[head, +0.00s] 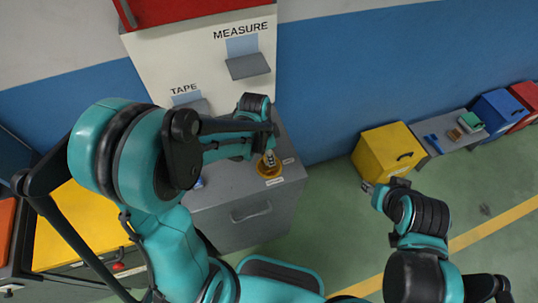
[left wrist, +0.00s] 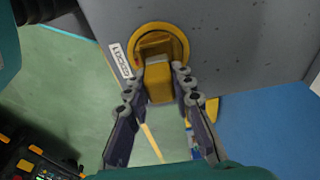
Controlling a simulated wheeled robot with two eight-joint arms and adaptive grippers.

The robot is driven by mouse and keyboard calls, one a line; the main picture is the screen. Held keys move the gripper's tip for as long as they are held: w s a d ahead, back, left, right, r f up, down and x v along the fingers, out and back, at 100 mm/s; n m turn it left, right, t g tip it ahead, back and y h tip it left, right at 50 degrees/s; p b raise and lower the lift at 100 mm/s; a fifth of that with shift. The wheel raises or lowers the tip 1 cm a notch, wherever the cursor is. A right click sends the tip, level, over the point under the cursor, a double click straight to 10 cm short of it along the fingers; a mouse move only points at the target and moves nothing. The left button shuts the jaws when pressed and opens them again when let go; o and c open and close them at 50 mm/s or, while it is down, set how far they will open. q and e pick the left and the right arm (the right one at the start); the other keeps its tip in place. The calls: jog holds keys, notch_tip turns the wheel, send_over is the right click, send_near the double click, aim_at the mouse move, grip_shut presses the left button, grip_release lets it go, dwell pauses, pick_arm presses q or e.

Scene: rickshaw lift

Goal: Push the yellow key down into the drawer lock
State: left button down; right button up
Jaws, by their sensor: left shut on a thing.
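The yellow key (left wrist: 160,84) is between the two fingers of my left gripper (left wrist: 161,78), which is shut on it. Its far end is at the round yellow drawer lock (left wrist: 184,40), seen from the wrist. I cannot tell how deep the key sits in the lock. In the head view the lock (head: 264,168) is on top of the grey drawer cabinet (head: 235,232), and my left gripper (head: 269,156) is over it, hiding most of the key. My right gripper (head: 369,187) is away to the right over the floor; its jaws are too small to read.
A wall panel with MEASURE and TAPE labels (head: 240,48) and a small grey shelf (head: 249,66) stands behind the cabinet. A yellow box (head: 386,152) and a grey bench (head: 453,145) with small items are along the blue wall.

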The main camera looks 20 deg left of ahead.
pick_arm(q)
jog(key=shift+f+b, duration=1)
jog(key=shift+f, duration=0.05)
dwell(0.6)
jog(key=shift+s+f, duration=0.1)
jog(key=shift+s+f+b, duration=0.25)
jog(key=shift+s+b, duration=0.05)
jog(key=shift+b, duration=0.15)
jog(key=shift+s+d+f+b, duration=0.1)
jog(key=shift+f+b, duration=0.15)
jog(key=shift+b, duration=0.05)
jog(key=shift+f, duration=0.15)
jog(key=shift+w+f, duration=0.3)
jog(key=shift+w, duration=0.2)
jog(key=shift+r, duration=0.1)
